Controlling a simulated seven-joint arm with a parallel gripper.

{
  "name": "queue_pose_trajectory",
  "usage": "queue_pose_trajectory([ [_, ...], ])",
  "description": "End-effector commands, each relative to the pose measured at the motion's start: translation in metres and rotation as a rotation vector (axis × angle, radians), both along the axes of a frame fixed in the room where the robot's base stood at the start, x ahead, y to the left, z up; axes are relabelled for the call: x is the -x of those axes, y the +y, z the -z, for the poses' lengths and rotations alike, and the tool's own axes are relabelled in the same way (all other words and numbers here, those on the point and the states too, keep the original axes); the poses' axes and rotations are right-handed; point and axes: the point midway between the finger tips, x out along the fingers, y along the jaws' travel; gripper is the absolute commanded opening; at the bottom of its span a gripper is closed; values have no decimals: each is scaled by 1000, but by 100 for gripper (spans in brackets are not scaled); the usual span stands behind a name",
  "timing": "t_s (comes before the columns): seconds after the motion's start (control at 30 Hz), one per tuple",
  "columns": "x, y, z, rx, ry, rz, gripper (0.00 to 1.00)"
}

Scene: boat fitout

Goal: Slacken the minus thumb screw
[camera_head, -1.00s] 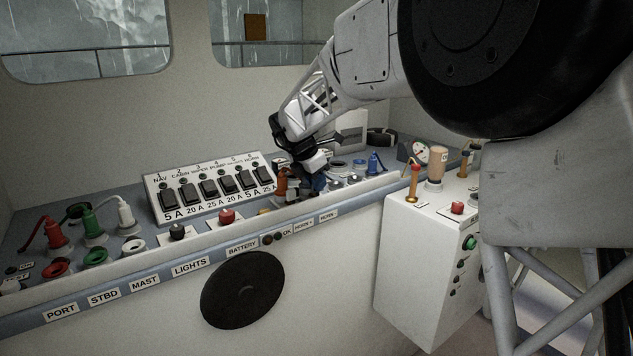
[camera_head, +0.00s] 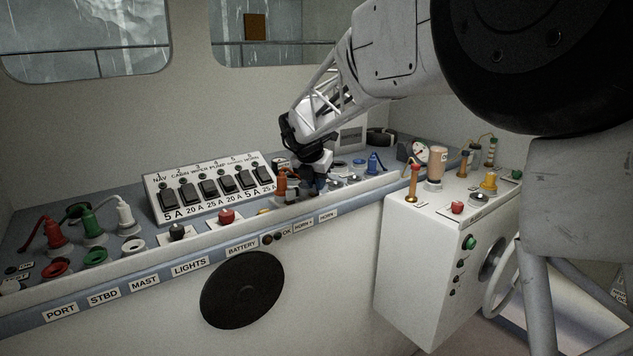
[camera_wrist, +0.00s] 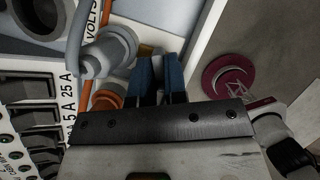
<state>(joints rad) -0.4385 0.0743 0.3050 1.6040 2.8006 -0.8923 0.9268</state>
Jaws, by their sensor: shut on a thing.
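My gripper (camera_head: 313,186) is down at the back right of the console, just right of the breaker panel and behind the BATTERY and HORN labels. In the wrist view its two blue fingers (camera_wrist: 159,78) point down at the console, close together. They are shut on a small part, which I take to be the minus thumb screw; the fingers mostly hide it. A small brass-coloured bit (camera_wrist: 147,50) shows beside the fingertips. An orange connector (camera_wrist: 106,98) and a grey connector (camera_wrist: 108,52) stand close to the left of the fingers.
The breaker panel (camera_head: 208,187) stands left of my gripper. A red knob (camera_head: 227,216) and a blue plug (camera_head: 375,163) are nearby on the console.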

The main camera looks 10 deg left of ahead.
Motion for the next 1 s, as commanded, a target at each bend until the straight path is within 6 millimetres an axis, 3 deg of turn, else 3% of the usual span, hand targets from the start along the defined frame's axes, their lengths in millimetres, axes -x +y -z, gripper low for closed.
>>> queue_pose_trajectory([
  [0.6, -1, 0, -1, 0, -2, -73, 0],
  [0.63, -1, 0, -1, 0, -2, -73, 16],
  [0.77, 0, 0, -1, -1, -1, -73, 36],
  [1.0, 0, 0, 0, 0, 0, -73, 38],
])
